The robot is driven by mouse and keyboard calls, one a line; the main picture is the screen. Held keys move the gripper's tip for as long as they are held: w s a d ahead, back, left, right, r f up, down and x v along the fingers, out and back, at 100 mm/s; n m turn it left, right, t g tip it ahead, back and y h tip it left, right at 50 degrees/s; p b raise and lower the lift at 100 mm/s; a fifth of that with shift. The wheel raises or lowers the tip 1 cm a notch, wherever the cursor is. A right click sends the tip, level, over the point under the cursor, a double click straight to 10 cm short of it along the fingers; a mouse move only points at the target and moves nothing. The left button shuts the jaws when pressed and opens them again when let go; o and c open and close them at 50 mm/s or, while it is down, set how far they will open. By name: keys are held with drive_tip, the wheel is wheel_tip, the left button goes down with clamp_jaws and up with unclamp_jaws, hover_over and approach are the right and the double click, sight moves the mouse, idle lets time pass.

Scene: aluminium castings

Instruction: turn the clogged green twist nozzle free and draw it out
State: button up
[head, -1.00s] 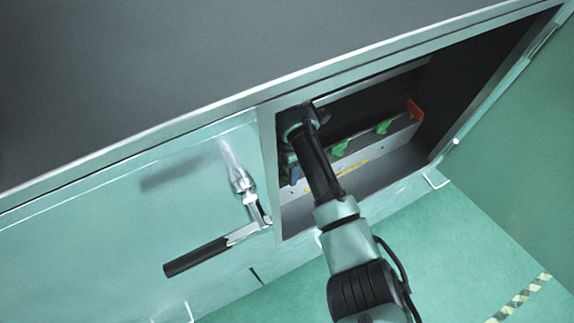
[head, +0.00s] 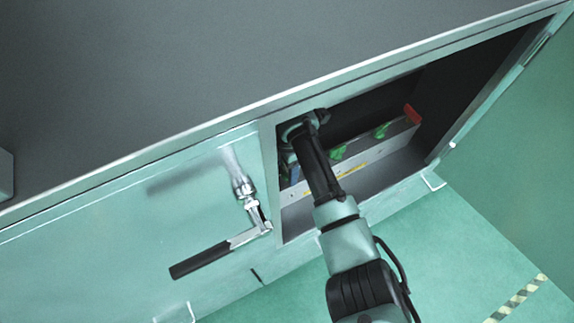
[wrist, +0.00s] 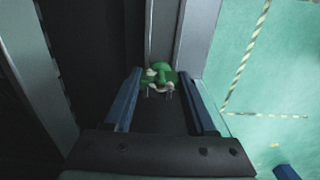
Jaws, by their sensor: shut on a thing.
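In the wrist view a green twist nozzle (wrist: 161,74) with pale patches sits between the tips of my gripper's blue fingers (wrist: 158,82). My gripper is shut on it. The nozzle is in line with a grey bar behind it; whether it is still seated there cannot be told. In the head view my gripper (head: 291,171) is inside the open cabinet bay at its left end, mostly hidden by my arm, and the held nozzle is hidden. Two more green nozzles, one near my wrist (head: 337,152) and one further right (head: 380,131), stand on the grey bar (head: 372,153).
A red piece (head: 412,115) is at the bar's right end. The bay's metal frame (head: 268,165) is close to the left of my wrist. A black-handled lever (head: 202,262) sticks out from the panel on the left. Open green floor (head: 450,250) lies in front.

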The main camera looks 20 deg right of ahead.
drive_tip(key=shift+r, duration=0.35)
wheel_tip(320, 180, up, 4)
drive_tip(key=p, duration=0.4)
drive_tip(key=shift+r+p, duration=0.2)
drive_tip(key=shift+p, duration=0.15)
idle(0.5)
